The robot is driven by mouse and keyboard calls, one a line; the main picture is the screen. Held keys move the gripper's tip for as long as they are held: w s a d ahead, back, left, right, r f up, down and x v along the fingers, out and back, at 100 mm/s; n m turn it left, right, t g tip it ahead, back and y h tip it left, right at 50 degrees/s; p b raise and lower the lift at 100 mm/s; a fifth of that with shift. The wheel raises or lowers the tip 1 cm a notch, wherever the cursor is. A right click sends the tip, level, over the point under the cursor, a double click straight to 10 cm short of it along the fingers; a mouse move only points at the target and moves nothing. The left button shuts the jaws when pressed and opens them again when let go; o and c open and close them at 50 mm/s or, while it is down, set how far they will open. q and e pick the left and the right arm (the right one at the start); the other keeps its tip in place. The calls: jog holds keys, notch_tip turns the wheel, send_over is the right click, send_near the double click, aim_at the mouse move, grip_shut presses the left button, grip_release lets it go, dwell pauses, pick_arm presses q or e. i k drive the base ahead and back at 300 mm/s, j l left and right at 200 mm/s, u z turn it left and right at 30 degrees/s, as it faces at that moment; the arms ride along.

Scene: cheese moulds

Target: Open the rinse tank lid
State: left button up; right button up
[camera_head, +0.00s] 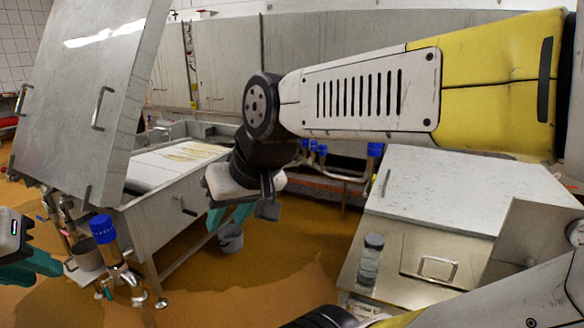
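A large grey lid panel (75,100) stands raised and tilted at the left, with a bar handle (103,108) on its face. It stands beside a steel tank or table (165,220) with a pale top; I cannot tell how they join. At the right, a flat pale lid (470,190) with a bar handle (385,183) lies level on a steel unit. I cannot tell which is the rinse tank lid. My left gripper (42,268) is at the left edge, below the raised panel, partly cut off. My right gripper (235,212) points down in front of the steel tank, apart from both lids.
A glass jar (370,260) stands at the steel unit's front left. A grey bucket (230,238) is on the brown floor. Blue-capped pipework (103,230) stands at the lower left. My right arm crosses the upper right. Floor is clear in the middle.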

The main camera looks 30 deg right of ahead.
aim_at(465, 195)
jog(key=i+j, duration=0.15)
jog(key=i, duration=0.2)
jog(key=i+j, duration=0.1)
jog(key=i, duration=0.3)
jog(key=i+z, duration=0.2)
jog(key=z, duration=0.15)
jog(key=i+z, duration=0.2)
jog(key=z, duration=0.15)
jog(key=i+z, duration=0.35)
jog(key=i+l+z, duration=0.15)
jog(key=i+z, duration=0.5)
jog(key=z, duration=0.15)
jog(key=i+z, duration=0.4)
jog(key=i+j+z, duration=0.15)
jog(key=i+z, duration=0.2)
jog(key=i+j+z, duration=0.35)
jog(key=i+l, duration=0.05)
